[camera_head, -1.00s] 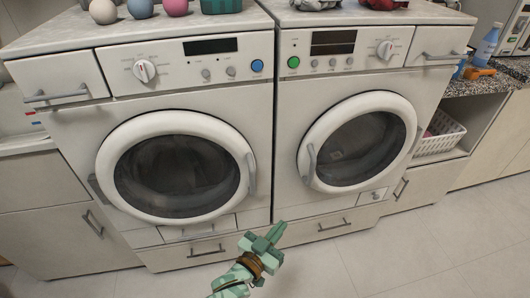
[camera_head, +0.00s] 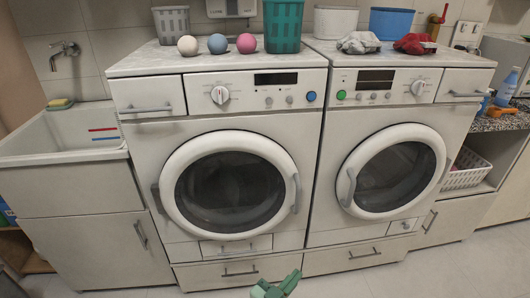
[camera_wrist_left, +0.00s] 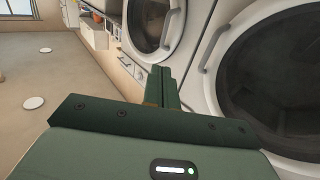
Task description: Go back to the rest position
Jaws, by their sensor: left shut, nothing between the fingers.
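My left gripper (camera_head: 277,286) shows at the bottom edge of the head view, in front of the two washing machines and low above the floor. In the left wrist view its green fingers (camera_wrist_left: 161,87) are together, with nothing between them. The left washer (camera_head: 230,190) and the right washer (camera_head: 390,180) both have their round doors closed. The gripper is apart from both machines. My right gripper is not in view.
On the machine tops stand a grey basket (camera_head: 172,25), a green basket (camera_head: 283,25), a blue bin (camera_head: 389,23), three balls and two cloth piles (camera_head: 358,42). A sink (camera_head: 62,133) is at left, a white crate (camera_head: 464,171) at right. Floor in front is free.

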